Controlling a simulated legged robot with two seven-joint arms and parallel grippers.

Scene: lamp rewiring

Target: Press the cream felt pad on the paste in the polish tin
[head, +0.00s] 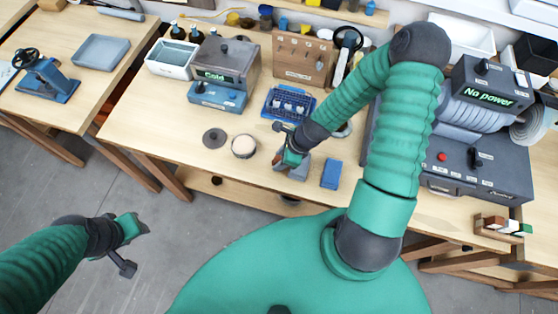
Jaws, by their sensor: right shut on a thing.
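The polish tin (244,146) stands open on the bench, a round dark-rimmed tin with pale pinkish paste showing. A dark round disc (214,138), which looks like a lid, lies flat just left of it. My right gripper (288,162) is low over the bench to the right of the tin, apart from it. It is shut on a small brownish thing (278,160), mostly hidden by the fingers. The cream felt pad cannot be made out, so I cannot tell whether that is it. My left gripper (135,227) hangs empty over the floor, away from the bench.
A grey block (300,170) and a blue box (331,174) stand beside my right gripper. Behind are a blue rack (288,103) and a device reading "Cold" (225,62). A large "No power" unit (480,150) fills the right. The bench left of the disc is clear.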

